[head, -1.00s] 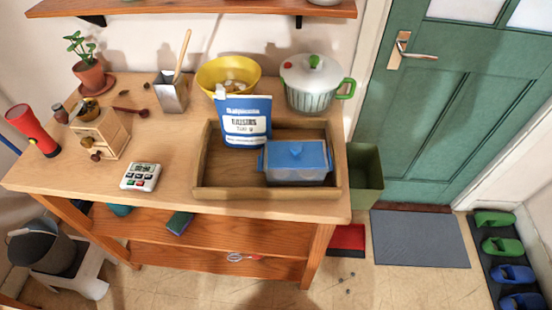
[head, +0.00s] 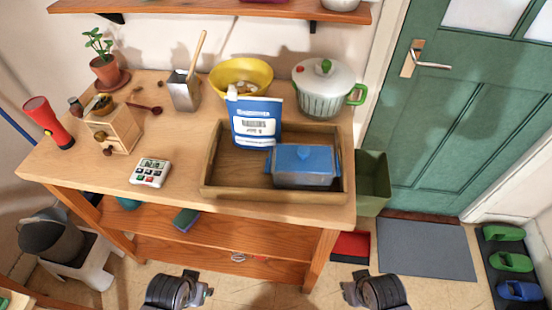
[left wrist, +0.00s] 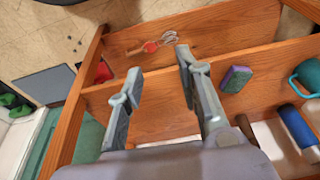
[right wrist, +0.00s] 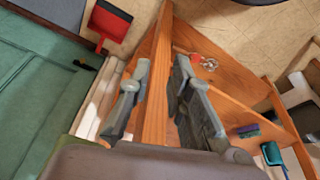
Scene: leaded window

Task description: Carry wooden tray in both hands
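The wooden tray (head: 222,191) lies flat on the right part of the wooden table. In it stand a blue and white pouch (head: 255,122) and a clear box with a blue lid (head: 305,165). In the head view my left arm shows at the bottom middle and my right arm at the bottom right, both in front of the table and apart from the tray. My left gripper (left wrist: 155,75) is open and empty in the left wrist view, with the table's shelves beyond it. My right gripper (right wrist: 158,80) is open and empty in the right wrist view, with a table leg beyond it.
A yellow bowl (head: 240,76) and a white pot with a green handle (head: 326,92) stand close behind the tray. A timer (head: 150,172) lies left of it. A green bin (head: 372,182) stands right of the table. The floor in front is mostly clear.

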